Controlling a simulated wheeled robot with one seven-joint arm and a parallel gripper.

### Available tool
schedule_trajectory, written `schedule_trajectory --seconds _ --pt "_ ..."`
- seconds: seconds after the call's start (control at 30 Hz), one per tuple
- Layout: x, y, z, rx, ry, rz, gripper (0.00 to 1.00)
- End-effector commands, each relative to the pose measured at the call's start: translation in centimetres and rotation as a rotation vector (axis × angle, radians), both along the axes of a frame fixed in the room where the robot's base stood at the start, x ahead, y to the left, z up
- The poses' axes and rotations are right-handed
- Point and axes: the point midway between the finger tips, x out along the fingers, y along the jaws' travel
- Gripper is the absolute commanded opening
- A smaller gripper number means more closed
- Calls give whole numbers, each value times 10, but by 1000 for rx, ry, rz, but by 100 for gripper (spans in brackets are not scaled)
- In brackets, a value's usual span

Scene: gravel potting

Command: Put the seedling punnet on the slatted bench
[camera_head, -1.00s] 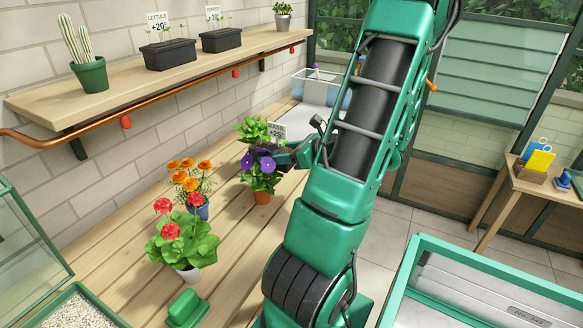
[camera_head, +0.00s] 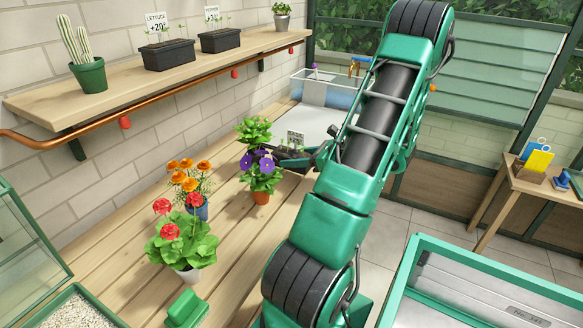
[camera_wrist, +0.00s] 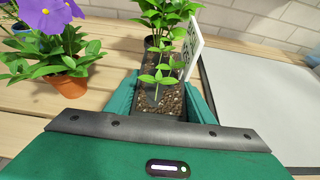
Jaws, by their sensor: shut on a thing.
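The seedling punnet (camera_wrist: 172,100) is a long dark tray of brown soil with small green seedlings and a white label. It lies between the green fingers of my gripper (camera_wrist: 163,100), which is shut on it. In the head view the dark punnet (camera_head: 296,162) and its label show behind the purple flowers, partly hidden by them and by my gripper (camera_head: 320,157). The slatted bench (camera_head: 235,240) is of pale wood. The punnet is over its far part; whether it touches the slats I cannot tell.
A purple-flowered pot (camera_head: 261,197) stands close to the punnet, with a leafy plant (camera_head: 253,131) behind. Orange (camera_head: 190,180) and red (camera_head: 186,250) flowers stand nearer. A grey-white surface (camera_wrist: 265,110) lies right of the punnet. Two black punnets (camera_head: 168,54) sit on the wall shelf.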

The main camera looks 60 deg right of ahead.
Motion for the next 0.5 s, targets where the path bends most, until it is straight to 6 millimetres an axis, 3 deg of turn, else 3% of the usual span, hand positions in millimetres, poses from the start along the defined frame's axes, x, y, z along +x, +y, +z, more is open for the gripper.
schedule_trajectory --seconds 0.23,0.5 --pt "0 1 -31 3 -1 0 19" --pt "0 0 -34 1 0 0 19"
